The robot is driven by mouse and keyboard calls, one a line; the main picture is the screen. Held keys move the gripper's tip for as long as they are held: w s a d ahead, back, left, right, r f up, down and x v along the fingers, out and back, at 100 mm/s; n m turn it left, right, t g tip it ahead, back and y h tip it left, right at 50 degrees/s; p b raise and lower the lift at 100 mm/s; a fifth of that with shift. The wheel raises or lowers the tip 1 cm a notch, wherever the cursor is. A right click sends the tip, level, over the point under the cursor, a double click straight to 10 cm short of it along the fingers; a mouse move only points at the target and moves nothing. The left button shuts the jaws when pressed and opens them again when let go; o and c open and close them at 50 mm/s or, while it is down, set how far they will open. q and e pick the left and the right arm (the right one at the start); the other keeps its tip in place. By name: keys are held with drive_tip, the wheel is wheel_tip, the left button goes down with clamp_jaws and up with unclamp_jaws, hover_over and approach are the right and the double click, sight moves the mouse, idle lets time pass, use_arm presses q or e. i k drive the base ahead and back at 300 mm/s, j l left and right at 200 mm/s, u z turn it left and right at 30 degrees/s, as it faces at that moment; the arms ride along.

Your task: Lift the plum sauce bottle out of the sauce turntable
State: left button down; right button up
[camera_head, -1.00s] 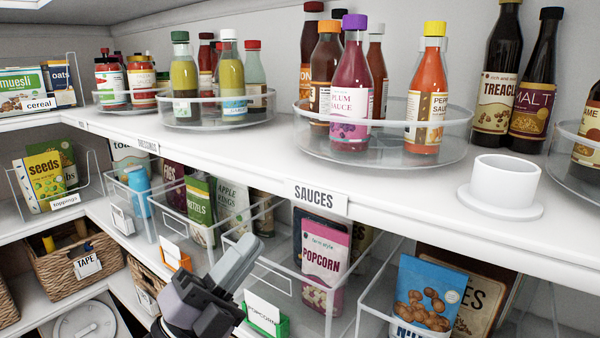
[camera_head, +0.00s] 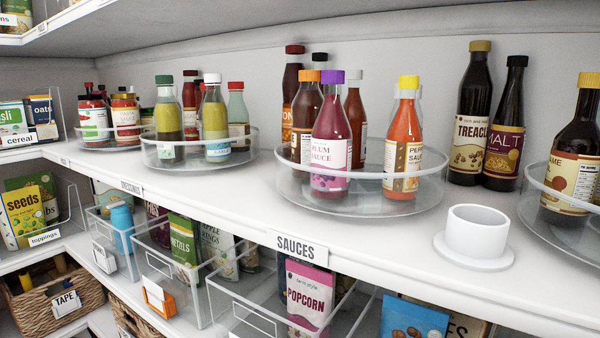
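The plum sauce bottle (camera_head: 332,140) has a purple cap, a purple-red body and a white label reading "PLUM SAUCE". It stands upright at the front of the clear sauce turntable (camera_head: 360,208), behind the raised clear rim. An orange-red pepper sauce bottle (camera_head: 404,140) with a yellow cap stands to its right. A brown sauce bottle (camera_head: 305,110) stands close behind it on the left, with more bottles at the back partly hidden. Neither of my grippers shows in the head view now.
A white cup on a saucer (camera_head: 475,234) stands at the shelf's front right. Treacle (camera_head: 470,120) and malt (camera_head: 506,130) bottles stand right of the turntable. Another turntable (camera_head: 200,160) is to the left. The shelf strip before the sauce turntable, above the "SAUCES" label (camera_head: 301,248), is clear.

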sight(331, 138)
drive_tip(key=j+z, duration=0.35)
drive_tip(key=j, duration=0.85)
drive_tip(key=j+z, duration=0.4)
drive_tip(key=j, duration=0.85)
